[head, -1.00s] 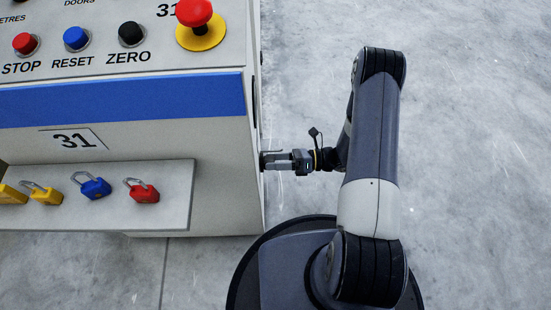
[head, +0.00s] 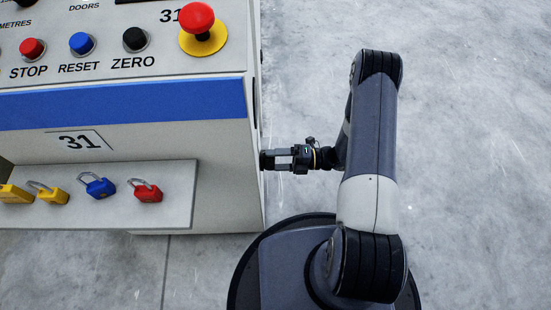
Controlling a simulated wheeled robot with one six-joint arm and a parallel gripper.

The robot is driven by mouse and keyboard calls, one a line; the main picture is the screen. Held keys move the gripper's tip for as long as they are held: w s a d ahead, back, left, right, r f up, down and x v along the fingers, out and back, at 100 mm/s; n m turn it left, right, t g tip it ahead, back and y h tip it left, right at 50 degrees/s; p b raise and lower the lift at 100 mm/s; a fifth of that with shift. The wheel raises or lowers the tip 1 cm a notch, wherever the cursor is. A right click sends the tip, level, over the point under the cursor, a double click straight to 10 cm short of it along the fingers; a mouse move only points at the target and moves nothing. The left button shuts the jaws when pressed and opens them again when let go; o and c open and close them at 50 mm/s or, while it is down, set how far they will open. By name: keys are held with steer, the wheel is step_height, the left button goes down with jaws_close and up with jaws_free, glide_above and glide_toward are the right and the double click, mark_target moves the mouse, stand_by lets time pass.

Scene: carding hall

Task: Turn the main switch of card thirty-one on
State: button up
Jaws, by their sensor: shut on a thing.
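The cabinet of card thirty-one (head: 225,160) fills the left of the head view, with a "31" plate on its front. My gripper (head: 270,160) is at the cabinet's right side face, its fingers pointing left at the panel. It is shut on a small dark part at that face, which I take to be the main switch (head: 263,160). The switch shows only as a dark edge between the fingertips and the panel. Its markings and its on or off position are hidden from this angle.
A red mushroom button on a yellow base (head: 203,38) stands on the console top, beside STOP, RESET and ZERO buttons. Several padlocks, including a red one (head: 147,193), lie on the front shelf (head: 178,210). The concrete floor to the right is clear.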

steer(key=shift+m, duration=0.3)
steer(key=o, duration=1)
steer(key=d+p, duration=0.1)
steer(key=d, duration=0.9)
steer(key=shift+s+d+p, duration=0.2)
steer(key=shift+d+p, duration=0.2)
steer(key=a+b, duration=0.1)
steer(key=a, duration=0.9)
steer(key=shift+w+a+b, duration=0.2)
steer(key=shift+a+b, duration=0.2)
steer(key=shift+d, duration=0.1)
